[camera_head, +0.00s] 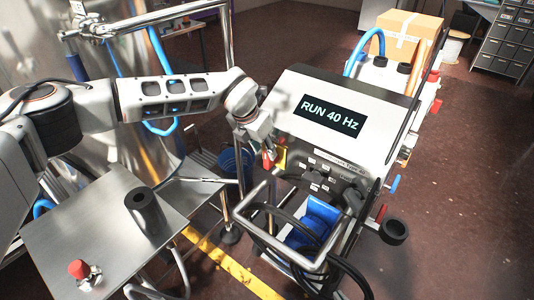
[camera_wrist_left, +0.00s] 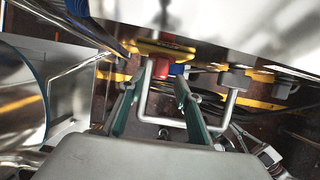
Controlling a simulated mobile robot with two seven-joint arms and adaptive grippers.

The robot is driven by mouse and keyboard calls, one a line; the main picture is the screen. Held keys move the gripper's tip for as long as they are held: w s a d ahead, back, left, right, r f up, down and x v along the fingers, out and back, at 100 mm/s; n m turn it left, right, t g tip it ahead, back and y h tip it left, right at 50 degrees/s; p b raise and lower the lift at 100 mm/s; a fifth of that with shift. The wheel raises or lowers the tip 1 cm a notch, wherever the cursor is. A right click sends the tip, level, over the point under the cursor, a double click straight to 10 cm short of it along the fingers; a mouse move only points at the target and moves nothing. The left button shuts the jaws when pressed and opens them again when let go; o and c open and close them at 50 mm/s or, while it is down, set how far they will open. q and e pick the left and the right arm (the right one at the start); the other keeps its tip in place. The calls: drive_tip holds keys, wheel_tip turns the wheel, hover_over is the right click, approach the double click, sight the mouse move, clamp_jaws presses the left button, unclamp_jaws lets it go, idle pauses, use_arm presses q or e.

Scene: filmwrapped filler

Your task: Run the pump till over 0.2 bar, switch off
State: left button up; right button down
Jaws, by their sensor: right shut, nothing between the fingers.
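The pump cart (camera_head: 335,150) has a sloped pale panel whose dark display (camera_head: 330,115) reads "RUN 40 Hz". At its left front corner is a red knob (camera_head: 267,160) beside a yellow plate (camera_head: 281,158). My left gripper (camera_head: 262,148) is close to this corner and partly hides it. In the left wrist view, the fingers (camera_wrist_left: 158,95) are apart, with the red knob (camera_wrist_left: 160,68) beyond and between their tips under the yellow plate (camera_wrist_left: 160,48). I cannot tell whether they touch it. I can make out no pressure gauge reading.
Several small buttons (camera_head: 318,172) sit below the display. A metal handle frame (camera_head: 268,230) and black cables stand in front. A steel table (camera_head: 100,235) with a black cylinder (camera_head: 143,210) and a red-capped valve (camera_head: 80,271) is at lower left.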

sight(267, 169)
use_arm(q)
drive_tip(key=x, duration=0.3)
drive_tip(key=shift+w+d+f, duration=0.1)
drive_tip(key=shift+f, duration=0.25)
drive_tip(key=shift+w+f, duration=0.1)
drive_tip(key=shift+f, duration=0.2)
drive_tip(key=c, duration=0.8)
clamp_jaws()
use_arm(e)
drive_tip(key=shift+w+r, duration=0.35)
drive_tip(key=shift+w, duration=0.15)
drive_tip(key=shift+f, duration=0.1)
